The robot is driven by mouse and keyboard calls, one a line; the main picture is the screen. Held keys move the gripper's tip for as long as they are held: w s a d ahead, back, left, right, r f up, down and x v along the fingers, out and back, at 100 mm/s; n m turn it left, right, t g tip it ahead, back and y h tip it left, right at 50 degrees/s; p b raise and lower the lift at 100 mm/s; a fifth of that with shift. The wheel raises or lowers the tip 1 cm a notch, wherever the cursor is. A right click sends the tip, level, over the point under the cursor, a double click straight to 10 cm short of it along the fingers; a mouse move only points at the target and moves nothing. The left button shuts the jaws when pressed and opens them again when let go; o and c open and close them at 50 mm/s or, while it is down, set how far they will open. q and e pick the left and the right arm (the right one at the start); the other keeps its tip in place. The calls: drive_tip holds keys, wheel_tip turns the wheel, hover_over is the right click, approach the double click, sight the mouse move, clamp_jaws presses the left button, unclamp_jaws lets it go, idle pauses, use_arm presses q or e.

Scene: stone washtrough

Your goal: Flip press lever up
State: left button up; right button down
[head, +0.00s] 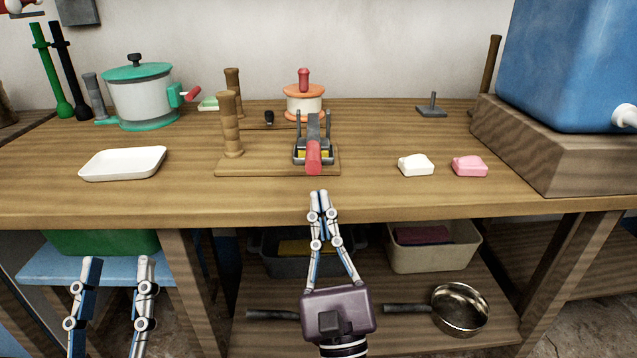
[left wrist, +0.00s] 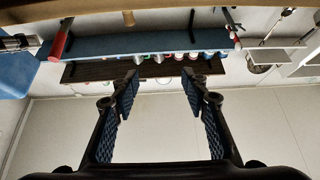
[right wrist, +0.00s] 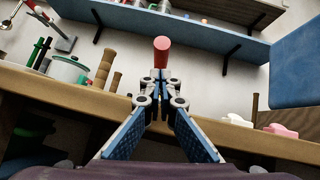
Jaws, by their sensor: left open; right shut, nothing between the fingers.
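The press (head: 300,160) is a small metal frame on a wooden board near the table's front edge. Its lever (head: 313,157) has a red handle and points toward me, low over the front of the press. My right gripper (head: 318,193) is shut and empty, just in front of and below the handle. In the right wrist view the red handle (right wrist: 163,50) shows end-on just beyond the shut fingertips (right wrist: 160,76); I cannot tell whether they touch. My left gripper (head: 114,262) is open and empty, low at the left, in front of the table. It also shows open in the left wrist view (left wrist: 160,85).
A wooden post (head: 230,125) stands left of the press on the board. A white tray (head: 123,163) lies further left; white (head: 416,165) and pink (head: 469,166) soaps lie to the right. An orange-lidded pot (head: 304,101) stands behind. The table's front edge (head: 430,209) is close to my right gripper.

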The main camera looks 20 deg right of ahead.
use_arm(q)
drive_tip(key=w+f+g, duration=0.1)
drive_tip(key=f, duration=0.2)
drive_tip(key=shift+w+g, duration=0.35)
drive_tip(key=shift+g, duration=0.05)
use_arm(e)
drive_tip(key=x, duration=0.3)
drive_tip(key=shift+w, duration=0.1)
drive_tip(key=shift+r, duration=0.1)
